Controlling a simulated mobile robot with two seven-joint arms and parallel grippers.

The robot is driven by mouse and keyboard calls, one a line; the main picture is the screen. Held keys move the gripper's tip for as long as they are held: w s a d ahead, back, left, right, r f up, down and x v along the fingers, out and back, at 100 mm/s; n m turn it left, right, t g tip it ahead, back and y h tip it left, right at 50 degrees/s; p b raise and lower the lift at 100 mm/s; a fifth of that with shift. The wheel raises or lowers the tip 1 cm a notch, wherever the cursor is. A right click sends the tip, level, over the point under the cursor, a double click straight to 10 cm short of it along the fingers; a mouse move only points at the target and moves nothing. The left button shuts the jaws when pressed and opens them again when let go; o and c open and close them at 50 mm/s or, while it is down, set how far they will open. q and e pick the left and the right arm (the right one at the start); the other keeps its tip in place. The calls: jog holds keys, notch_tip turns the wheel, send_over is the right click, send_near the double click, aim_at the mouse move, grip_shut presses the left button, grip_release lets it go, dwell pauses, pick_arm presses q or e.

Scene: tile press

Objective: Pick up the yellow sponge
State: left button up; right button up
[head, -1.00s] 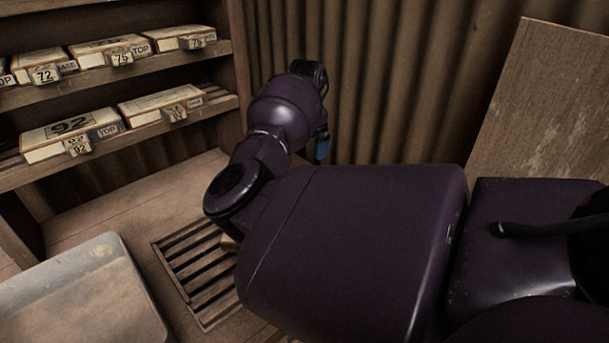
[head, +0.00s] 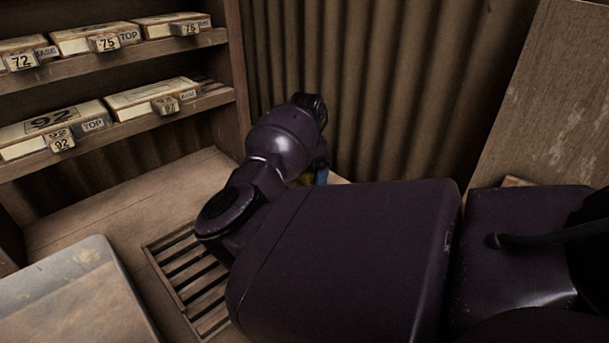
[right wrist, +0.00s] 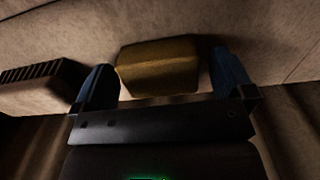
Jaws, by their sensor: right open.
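The yellow sponge (right wrist: 158,78) lies on a pale worktop in the right wrist view, between the two blue fingers of my right gripper (right wrist: 161,64). The fingers are apart, one at each side of the sponge, with a small gap visible on the right side. In the head view my right gripper (head: 321,177) is mostly hidden behind my own arm; only a bit of blue finger shows, with a sliver of yellow beside it. My left gripper is not in view.
A pale block with a dark ridged strip, perhaps a brush (right wrist: 42,92), lies left of the gripper. A slatted grate (head: 183,267) and a grey tray (head: 75,268) are at the lower left. Shelves (head: 120,131) with labelled boxes stand behind. A board (head: 545,110) leans at the right.

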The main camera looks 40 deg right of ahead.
jog(key=shift+r, duration=0.1)
jog(key=shift+c, duration=0.3)
jog(key=c, duration=0.9)
jog(key=shift+o, duration=0.2)
pick_arm(q)
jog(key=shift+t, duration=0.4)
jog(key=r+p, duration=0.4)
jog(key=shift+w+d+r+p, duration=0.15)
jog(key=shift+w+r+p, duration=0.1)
jog(key=shift+p, duration=0.1)
pick_arm(e)
notch_tip(320, 180, up, 20)
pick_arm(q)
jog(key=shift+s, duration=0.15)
